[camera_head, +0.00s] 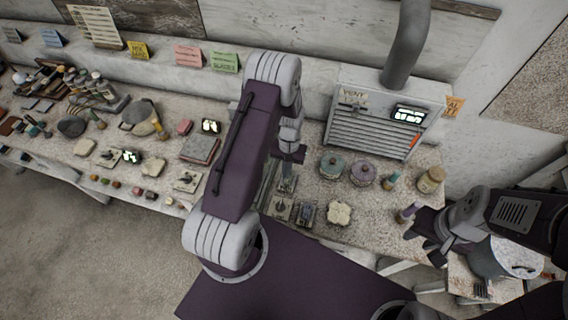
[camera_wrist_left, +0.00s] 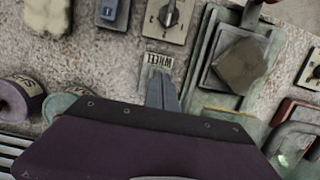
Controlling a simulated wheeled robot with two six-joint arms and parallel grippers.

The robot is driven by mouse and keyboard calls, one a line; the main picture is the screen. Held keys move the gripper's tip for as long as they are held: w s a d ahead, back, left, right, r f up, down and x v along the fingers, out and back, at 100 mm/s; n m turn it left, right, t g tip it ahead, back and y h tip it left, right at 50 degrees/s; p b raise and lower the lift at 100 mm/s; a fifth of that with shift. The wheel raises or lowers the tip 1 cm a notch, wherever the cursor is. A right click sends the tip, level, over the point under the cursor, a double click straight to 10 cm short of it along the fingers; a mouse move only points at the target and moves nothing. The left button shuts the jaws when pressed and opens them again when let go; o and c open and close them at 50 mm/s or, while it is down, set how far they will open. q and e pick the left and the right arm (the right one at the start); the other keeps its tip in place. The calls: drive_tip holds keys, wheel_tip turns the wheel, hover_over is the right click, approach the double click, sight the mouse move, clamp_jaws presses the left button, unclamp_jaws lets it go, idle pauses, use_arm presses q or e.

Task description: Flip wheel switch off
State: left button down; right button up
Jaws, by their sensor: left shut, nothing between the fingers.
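The wheel switch plate, with its label reading WHEEL (camera_wrist_left: 159,60), is in the middle of the left wrist view. The fingers of my left gripper (camera_wrist_left: 163,92) are shut and empty. They overlap the plate just below the label and hide the switch lever, so I cannot tell its position or whether they touch it. In the head view my left gripper (camera_head: 287,182) is over the small switch plates, right of the purple arm link. My right gripper (camera_head: 424,235) is at the right table edge, its dark fingers apart, near a small purple-capped bottle (camera_head: 406,213).
A plate with a dial knob (camera_wrist_left: 170,14) and one with a blue rocker (camera_wrist_left: 112,12) sit close by. A green tray with a stone block (camera_wrist_left: 241,64) is to the right. Lidded round jars (camera_head: 363,174) and a vent box (camera_head: 385,122) stand right of the gripper.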

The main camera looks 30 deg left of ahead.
use_arm(q)
drive_tip(key=r+b, duration=0.1)
drive_tip(key=s+r, duration=0.1)
drive_tip(key=shift+d+r+b, duration=0.15)
drive_tip(key=shift+r+b, duration=0.2)
wheel_tip(320, 180, up, 8)
drive_tip(key=s, duration=0.2)
drive_tip(key=shift+s+d+r+b, duration=0.2)
drive_tip(key=shift+d+b, duration=0.1)
drive_tip(key=shift+b, duration=0.15)
use_arm(e)
drive_tip(key=shift+s+d+f, duration=0.15)
drive_tip(key=shift+s+f, duration=0.05)
drive_tip(key=shift+s, duration=0.2)
drive_tip(key=shift+s+d+f, duration=0.1)
drive_tip(key=shift+s+f, duration=0.1)
drive_tip(key=shift+s, duration=0.2)
use_arm(q)
drive_tip(key=shift+w+f, duration=0.1)
drive_tip(key=shift+w, duration=0.05)
use_arm(e)
drive_tip(key=shift+w+a, duration=0.1)
drive_tip(key=shift+w, duration=0.1)
